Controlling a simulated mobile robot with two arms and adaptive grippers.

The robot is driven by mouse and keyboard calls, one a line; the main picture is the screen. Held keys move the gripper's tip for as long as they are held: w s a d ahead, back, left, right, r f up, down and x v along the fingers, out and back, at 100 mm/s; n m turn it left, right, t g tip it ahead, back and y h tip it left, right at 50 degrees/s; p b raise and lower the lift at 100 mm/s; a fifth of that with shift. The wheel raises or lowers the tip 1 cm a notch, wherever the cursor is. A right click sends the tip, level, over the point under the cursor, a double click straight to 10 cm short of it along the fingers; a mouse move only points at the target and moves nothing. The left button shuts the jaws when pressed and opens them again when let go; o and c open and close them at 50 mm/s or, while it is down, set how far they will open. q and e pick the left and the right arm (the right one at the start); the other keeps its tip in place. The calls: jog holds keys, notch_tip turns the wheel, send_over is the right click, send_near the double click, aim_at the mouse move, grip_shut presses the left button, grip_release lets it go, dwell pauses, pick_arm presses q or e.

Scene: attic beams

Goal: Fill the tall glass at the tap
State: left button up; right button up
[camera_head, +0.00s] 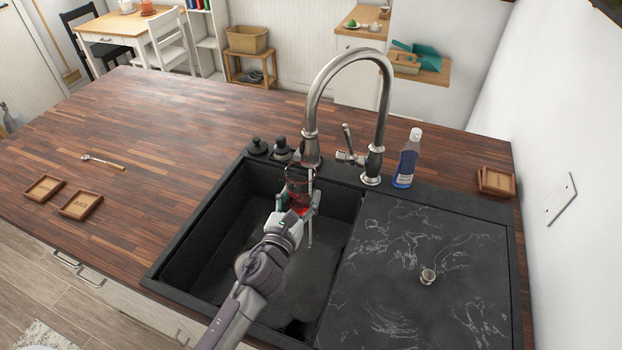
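The tall glass (297,183) looks see-through with a reddish tint and stands roughly upright over the sink, just below the tap's spout. My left gripper (300,200) is shut around it; the fingers partly hide the glass. The tap (385,100) is a brushed-metal gooseneck behind the sink, with its spout head (310,148) pointing down. Its lever (348,138) stands up, tilted. A thin pale vertical line shows beside the gripper below the spout; I cannot tell whether it is water. The level in the glass cannot be made out. My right gripper is not in view.
The black sink basin (215,235) lies under my arm. A blue soap bottle (407,160) stands near the tap. Coasters (80,204) and a spoon (103,162) lie on the left counter.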

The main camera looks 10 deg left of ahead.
aim_at(301, 209)
pick_arm(q)
jog(key=f+b, duration=0.4)
jog(key=f, duration=0.1)
jog(key=shift+w, duration=0.2)
jog(key=shift+f+b, duration=0.3)
jog(key=shift+b, duration=0.15)
jog(key=shift+w+f, duration=0.1)
jog(key=shift+w, duration=0.05)
jog(key=w+d, duration=0.1)
jog(key=w, duration=0.5)
jog(key=shift+w+b, duration=0.3)
jog(key=shift+b, duration=0.15)
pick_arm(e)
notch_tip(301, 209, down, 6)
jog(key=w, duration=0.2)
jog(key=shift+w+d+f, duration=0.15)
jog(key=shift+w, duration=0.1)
